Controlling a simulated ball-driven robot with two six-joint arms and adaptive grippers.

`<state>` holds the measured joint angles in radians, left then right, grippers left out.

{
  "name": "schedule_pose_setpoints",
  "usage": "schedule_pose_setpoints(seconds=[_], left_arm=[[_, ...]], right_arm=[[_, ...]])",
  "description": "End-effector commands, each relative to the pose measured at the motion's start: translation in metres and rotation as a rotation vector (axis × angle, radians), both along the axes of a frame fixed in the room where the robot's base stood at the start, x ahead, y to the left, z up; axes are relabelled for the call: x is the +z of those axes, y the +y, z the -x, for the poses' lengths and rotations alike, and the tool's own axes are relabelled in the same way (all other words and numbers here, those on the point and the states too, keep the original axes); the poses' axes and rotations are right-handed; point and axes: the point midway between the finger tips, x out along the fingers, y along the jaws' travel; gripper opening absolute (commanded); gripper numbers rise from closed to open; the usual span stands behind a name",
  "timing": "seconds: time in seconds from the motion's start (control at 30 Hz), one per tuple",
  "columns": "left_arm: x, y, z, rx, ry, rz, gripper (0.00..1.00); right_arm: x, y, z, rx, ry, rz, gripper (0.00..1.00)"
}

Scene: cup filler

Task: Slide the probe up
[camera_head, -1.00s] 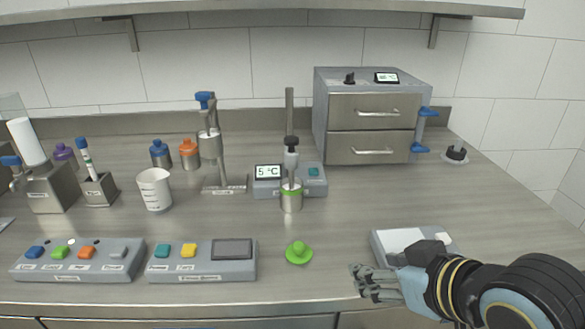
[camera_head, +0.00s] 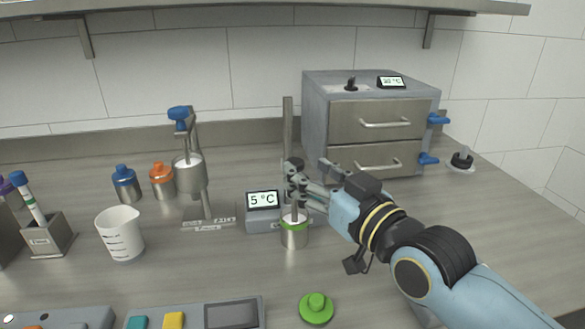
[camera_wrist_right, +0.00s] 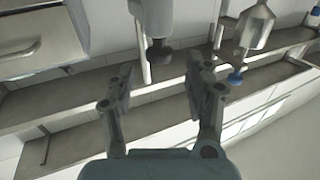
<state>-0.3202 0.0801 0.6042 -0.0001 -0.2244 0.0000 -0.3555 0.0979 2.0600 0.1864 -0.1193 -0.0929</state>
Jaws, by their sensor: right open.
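The probe (camera_head: 295,208) stands upright on a slide at a tall grey post (camera_head: 288,120). Its lower end goes into a metal cup with a green ring (camera_head: 294,236). My right gripper (camera_head: 303,174) is at the probe's upper part and hides its dark holder in the head view. In the right wrist view, the gripper (camera_wrist_right: 160,78) is open, with its fingers spread. The grey probe body (camera_wrist_right: 152,18) and its dark knob (camera_wrist_right: 160,52) show just beyond and between the fingertips. I cannot tell whether a finger touches them. My left gripper is not in view.
The 5 °C display unit (camera_head: 262,201) is behind the cup. The drawer cabinet (camera_head: 375,120) stands behind my right arm. The filler stand (camera_head: 190,170), a white beaker (camera_head: 120,235) and the bottles are to the left. A green lid (camera_head: 316,308) lies in front.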

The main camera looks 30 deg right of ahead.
Motion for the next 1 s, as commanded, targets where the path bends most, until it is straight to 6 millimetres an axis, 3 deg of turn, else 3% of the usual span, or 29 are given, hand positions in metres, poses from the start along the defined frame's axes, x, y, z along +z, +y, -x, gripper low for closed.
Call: schedule_pose_setpoints(seconds=[0.2,0.4,0.67,1.0], left_arm=[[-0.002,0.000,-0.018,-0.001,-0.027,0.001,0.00],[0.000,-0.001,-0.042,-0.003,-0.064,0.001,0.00],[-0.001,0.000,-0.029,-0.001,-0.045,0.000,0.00],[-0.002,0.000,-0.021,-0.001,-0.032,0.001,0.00]], right_arm=[[0.000,0.002,-0.038,-0.001,0.000,-0.001,0.52],[0.000,0.003,-0.051,0.000,0.002,0.001,0.52],[0.000,0.003,-0.051,0.000,0.002,0.001,0.51],[0.000,0.003,-0.051,0.000,0.002,0.001,0.07]])
